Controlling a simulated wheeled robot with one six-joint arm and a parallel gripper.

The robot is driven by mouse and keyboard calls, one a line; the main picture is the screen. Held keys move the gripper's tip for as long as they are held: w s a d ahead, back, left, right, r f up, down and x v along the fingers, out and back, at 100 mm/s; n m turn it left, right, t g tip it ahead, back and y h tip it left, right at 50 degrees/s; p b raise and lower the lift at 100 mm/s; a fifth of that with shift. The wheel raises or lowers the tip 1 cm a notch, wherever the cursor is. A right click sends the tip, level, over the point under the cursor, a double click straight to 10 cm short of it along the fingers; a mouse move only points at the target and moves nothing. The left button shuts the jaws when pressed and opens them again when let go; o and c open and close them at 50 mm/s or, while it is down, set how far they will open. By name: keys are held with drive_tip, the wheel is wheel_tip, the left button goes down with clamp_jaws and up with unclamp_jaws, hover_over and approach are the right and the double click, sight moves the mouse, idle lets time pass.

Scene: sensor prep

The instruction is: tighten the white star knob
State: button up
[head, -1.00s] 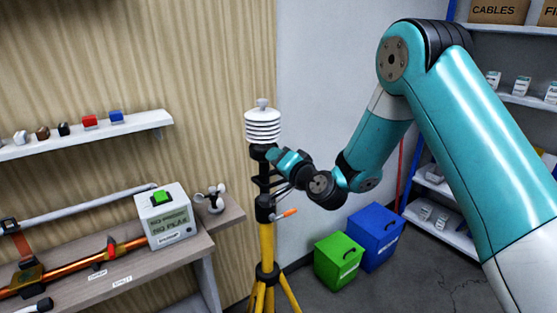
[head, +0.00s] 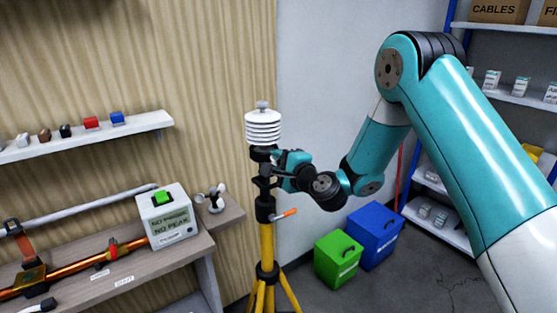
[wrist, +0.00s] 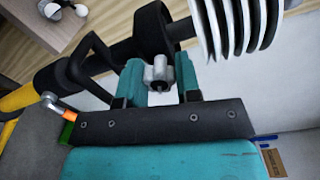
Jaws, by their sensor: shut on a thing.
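The white star knob (wrist: 159,73) shows in the wrist view as a small pale lobed knob beside the black clamp (wrist: 158,32). My gripper (wrist: 158,84) has one teal finger on each side of it and is shut on it. In the head view my gripper (head: 280,163) is at the clamp just under the white stacked-plate shield (head: 263,128), and it hides the knob. The shield sits upright on top of the yellow tripod (head: 267,245). How tight the knob is cannot be seen.
An orange-tipped lever (head: 285,214) sticks out from the tripod below my gripper. A bench with a green-buttoned box (head: 168,217) and a small cup anemometer (head: 215,197) is to the left. Green (head: 338,257) and blue (head: 375,235) bins stand on the floor at right.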

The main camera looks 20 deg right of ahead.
drive_tip(key=shift+m, duration=0.6)
drive_tip(key=o, duration=0.9)
drive_tip(key=shift+d, duration=0.1)
